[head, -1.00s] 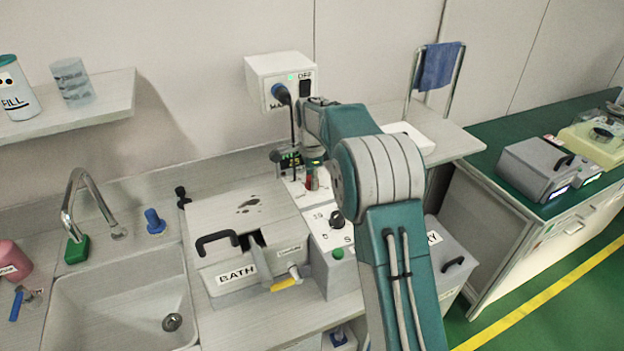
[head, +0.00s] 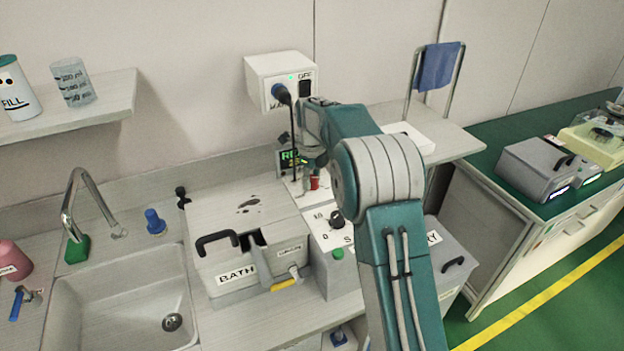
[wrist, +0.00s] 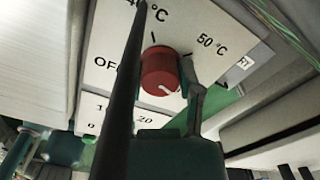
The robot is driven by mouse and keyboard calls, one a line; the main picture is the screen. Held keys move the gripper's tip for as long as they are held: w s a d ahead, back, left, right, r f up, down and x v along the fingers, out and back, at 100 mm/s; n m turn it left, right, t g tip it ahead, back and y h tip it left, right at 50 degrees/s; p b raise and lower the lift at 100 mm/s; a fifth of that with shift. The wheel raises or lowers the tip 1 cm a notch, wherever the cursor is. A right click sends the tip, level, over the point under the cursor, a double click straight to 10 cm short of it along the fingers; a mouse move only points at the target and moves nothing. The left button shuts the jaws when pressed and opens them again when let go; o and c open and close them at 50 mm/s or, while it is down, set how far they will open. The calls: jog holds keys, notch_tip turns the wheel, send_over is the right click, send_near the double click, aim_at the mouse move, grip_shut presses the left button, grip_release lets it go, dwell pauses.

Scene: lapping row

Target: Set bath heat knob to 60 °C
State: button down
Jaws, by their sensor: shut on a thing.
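The red bath heat knob (wrist: 161,72) sits on a white dial plate (wrist: 105,45) in the wrist view, with OFF at left, 40 °C at top and 50 °C at upper right. No 60 °C mark is visible. Its white pointer line slants to the lower right, towards the grey finger. My gripper (wrist: 158,88) is shut on the knob; the grey finger touches or nearly touches its right side. A long dark bar crosses left of the knob; I cannot tell whether it is a finger or a cable. In the head view the knob (head: 315,184) is a small red patch below my gripper (head: 311,174).
A black cable hangs from the white wall box (head: 278,72) close to my wrist. A lit display (head: 288,157) is partly hidden behind the wrist. The bath (head: 240,275) stands left, beside the sink (head: 120,295). A black knob (head: 337,219) is on the panel in front.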

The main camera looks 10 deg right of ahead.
jog(key=shift+w+a+m, duration=0.1)
jog(key=shift+m, duration=1.1)
jog(key=shift+c, duration=1.3)
grip_release()
jog(key=shift+w, duration=0.1)
